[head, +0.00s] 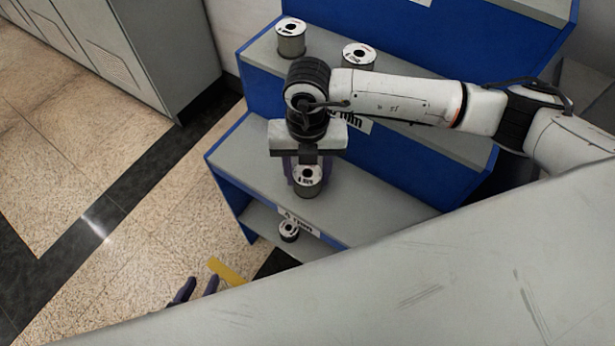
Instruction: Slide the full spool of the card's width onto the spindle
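Several spools with white top flanges stand on a stepped blue-and-grey rack. One spool (307,183) is upright at the middle step, its printed top label too small to read surely. My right gripper (306,168) points down over it, purple fingers at both sides; I cannot tell whether they press on it. Two spools stand on the upper step, one at the far left (291,40) and one beside my arm (359,54). A smaller dark spool (289,231) sits on the low shelf. My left gripper (196,291) is low at the left, its purple fingers apart. No spindle is visible.
A yellow strip (228,272) shows beside my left gripper; what it belongs to is unclear. A large grey surface (400,290) fills the lower right and hides what lies beneath. Grey cabinets (120,45) stand at the upper left. The speckled floor (110,150) between is clear.

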